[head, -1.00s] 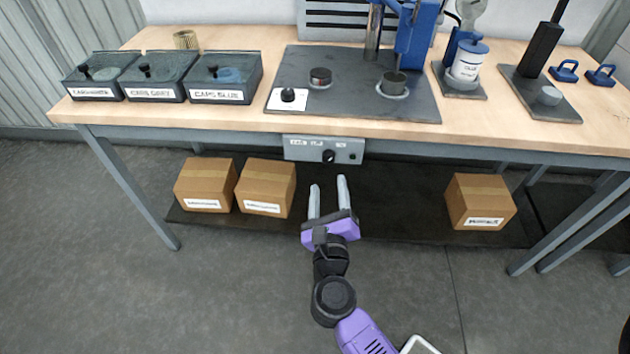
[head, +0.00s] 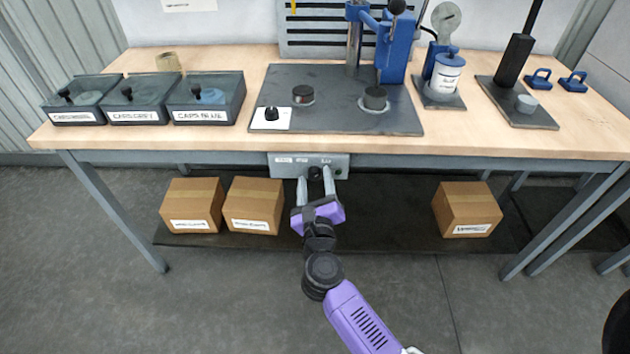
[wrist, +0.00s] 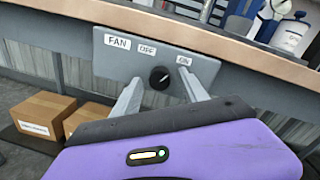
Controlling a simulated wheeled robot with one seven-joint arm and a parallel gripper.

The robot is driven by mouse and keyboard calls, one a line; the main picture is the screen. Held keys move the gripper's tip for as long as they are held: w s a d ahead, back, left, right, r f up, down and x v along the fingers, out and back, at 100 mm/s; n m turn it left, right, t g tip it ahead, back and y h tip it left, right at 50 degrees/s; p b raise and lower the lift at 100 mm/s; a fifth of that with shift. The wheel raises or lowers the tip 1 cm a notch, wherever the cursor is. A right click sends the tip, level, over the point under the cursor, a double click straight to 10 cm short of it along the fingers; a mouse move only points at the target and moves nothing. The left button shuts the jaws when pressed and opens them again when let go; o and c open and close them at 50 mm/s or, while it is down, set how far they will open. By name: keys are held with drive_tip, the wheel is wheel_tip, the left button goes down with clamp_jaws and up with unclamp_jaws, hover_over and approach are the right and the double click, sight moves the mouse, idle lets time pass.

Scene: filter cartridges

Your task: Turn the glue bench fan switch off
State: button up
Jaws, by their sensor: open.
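The grey fan switch box (head: 282,168) hangs under the front edge of the bench. In the wrist view its plate (wrist: 108,62) carries the labels FAN, OFF and ON, with OFF left of ON. The black round knob (wrist: 160,77) sits below and between OFF and ON; its pale mark appears to lean up and right, towards ON. My gripper (head: 315,176) is open in front of the box, with one finger on each side of the knob. I cannot tell whether the fingers touch it.
The bench top (head: 230,143) overhangs just above the box. Cardboard boxes (head: 192,205) stand on the lower shelf at left, and another box (head: 467,210) at right. The shelf between them is clear. Lidded bins (head: 207,98) and a blue press (head: 397,50) stand on the bench.

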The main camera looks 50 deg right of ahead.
clamp_jaws()
drive_tip(key=shift+r+p, duration=0.15)
drive_tip(key=shift+p, duration=0.4)
drive_tip(key=n+p, duration=0.2)
drive_tip(key=p, duration=0.1)
drive_tip(key=shift+a+r, duration=0.1)
drive_tip(key=shift+r, duration=0.1)
drive_tip(key=n+p, duration=0.3)
drive_tip(key=p, duration=0.2)
drive_tip(key=shift+n, duration=0.4)
drive_tip(key=n+g+p, duration=0.1)
drive_tip(key=n+p, duration=0.3)
drive_tip(key=p, duration=0.1)
drive_tip(key=shift+n, duration=0.4)
drive_tip(key=shift+f+n+p, duration=0.2)
drive_tip(key=shift+n+p, duration=0.9)
drive_tip(key=shift+n, duration=0.1)
drive_tip(key=shift+f+n, duration=0.1)
drive_tip(key=shift+n, duration=0.2)
